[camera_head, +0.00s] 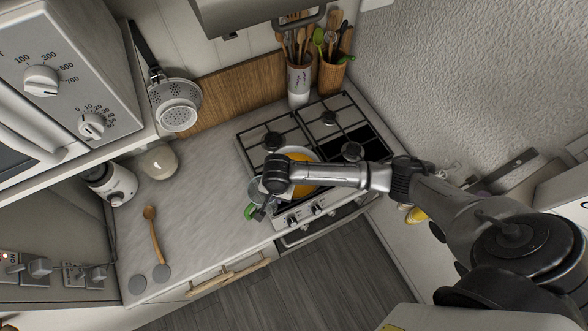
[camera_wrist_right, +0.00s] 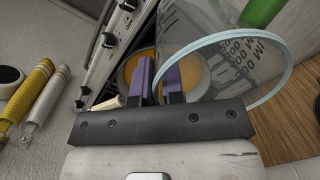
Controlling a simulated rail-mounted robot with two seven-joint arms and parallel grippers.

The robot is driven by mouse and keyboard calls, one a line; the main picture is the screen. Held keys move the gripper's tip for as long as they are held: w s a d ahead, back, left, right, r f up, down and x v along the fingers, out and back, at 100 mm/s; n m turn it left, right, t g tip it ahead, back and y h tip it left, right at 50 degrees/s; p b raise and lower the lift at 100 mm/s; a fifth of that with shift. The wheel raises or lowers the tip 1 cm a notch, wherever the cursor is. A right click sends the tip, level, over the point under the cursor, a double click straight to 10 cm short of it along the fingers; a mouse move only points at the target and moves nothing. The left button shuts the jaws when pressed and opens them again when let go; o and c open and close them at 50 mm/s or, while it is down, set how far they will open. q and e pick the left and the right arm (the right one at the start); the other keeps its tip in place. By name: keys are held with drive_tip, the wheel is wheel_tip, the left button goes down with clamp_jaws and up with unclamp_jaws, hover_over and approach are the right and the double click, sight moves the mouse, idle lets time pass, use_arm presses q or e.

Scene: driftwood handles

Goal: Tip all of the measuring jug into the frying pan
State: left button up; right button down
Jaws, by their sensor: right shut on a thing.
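The frying pan (camera_head: 304,157) sits on the front-left part of the hob, with orange contents in it, and my right arm covers part of it. In the right wrist view the orange-filled pan (camera_wrist_right: 128,70) shows behind the fingers. The measuring jug (camera_wrist_right: 225,62) is clear, with dark printed markings and a green handle. It is tilted, and no contents show in its visible part. My right gripper (camera_wrist_right: 165,78), with purple fingers, is shut on the jug's wall near the rim. In the head view the jug (camera_head: 256,190) is mostly hidden at the pan's left edge. My left gripper is out of view.
The hob (camera_head: 330,122) has black grates. Utensil holders (camera_head: 300,80) stand behind it by a wooden board. A wooden spoon (camera_head: 155,235) lies on the clear counter at left. A white appliance (camera_head: 112,183) and a pale round pot (camera_head: 159,160) stand farther back.

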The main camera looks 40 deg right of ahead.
drive_tip(key=shift+a+r, duration=0.1)
drive_tip(key=shift+r, duration=0.25)
drive_tip(key=shift+h, duration=0.3)
drive_tip(key=shift+r, duration=2.85)
drive_tip(key=shift+f, duration=0.15)
